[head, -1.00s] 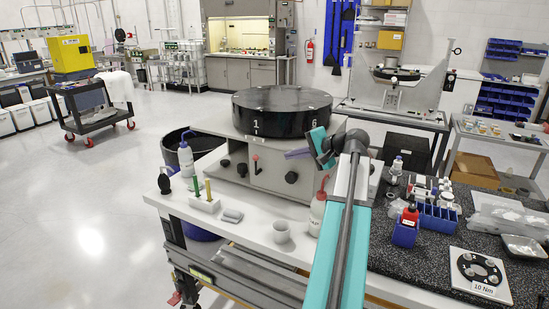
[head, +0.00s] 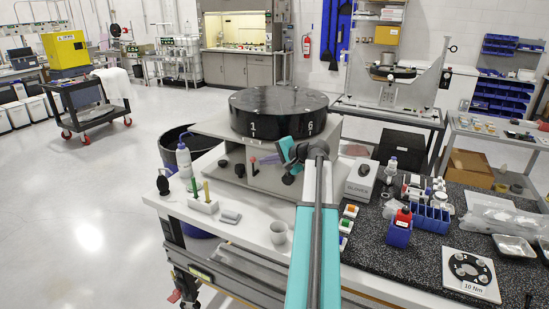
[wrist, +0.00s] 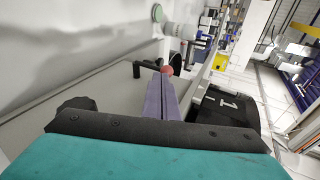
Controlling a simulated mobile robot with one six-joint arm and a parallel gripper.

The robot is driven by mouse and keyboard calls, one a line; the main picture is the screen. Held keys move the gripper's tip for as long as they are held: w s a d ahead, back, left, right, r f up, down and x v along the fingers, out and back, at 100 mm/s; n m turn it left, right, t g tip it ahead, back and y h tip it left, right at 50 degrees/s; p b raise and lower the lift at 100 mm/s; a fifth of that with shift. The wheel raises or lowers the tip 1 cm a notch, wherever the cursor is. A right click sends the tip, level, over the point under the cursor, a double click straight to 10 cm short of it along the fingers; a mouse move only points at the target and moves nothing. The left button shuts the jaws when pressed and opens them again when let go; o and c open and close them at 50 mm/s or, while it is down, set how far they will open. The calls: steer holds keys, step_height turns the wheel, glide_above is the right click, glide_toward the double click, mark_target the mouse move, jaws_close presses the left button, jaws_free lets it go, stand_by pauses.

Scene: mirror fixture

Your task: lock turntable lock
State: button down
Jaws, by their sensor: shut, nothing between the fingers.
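The turntable (head: 278,110) is a black disc marked 1 and 6 on top of a grey housing (head: 262,183). Its edge with the 1 also shows in the wrist view (wrist: 225,104). A small red-tipped lever (head: 252,161) is on the housing's front face, with dark knobs to its left. In the wrist view the red tip (wrist: 166,70) appears just beyond my gripper's purple fingers (wrist: 163,84), beside a black handle (wrist: 145,67). My gripper (head: 265,159) is shut and empty, in front of the housing. Contact with the lever cannot be told.
A dark round knob (wrist: 77,106) is close at the lower left in the wrist view. Bottles, a grey cup (head: 278,232) and a holder (head: 204,205) with sticks stand on the white bench. A glove box (head: 361,180) stands right of my arm.

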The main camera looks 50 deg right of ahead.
steer(key=shift+w+f+p, duration=0.2)
steer(key=shift+w+p, duration=0.1)
steer(key=shift+w, duration=0.7)
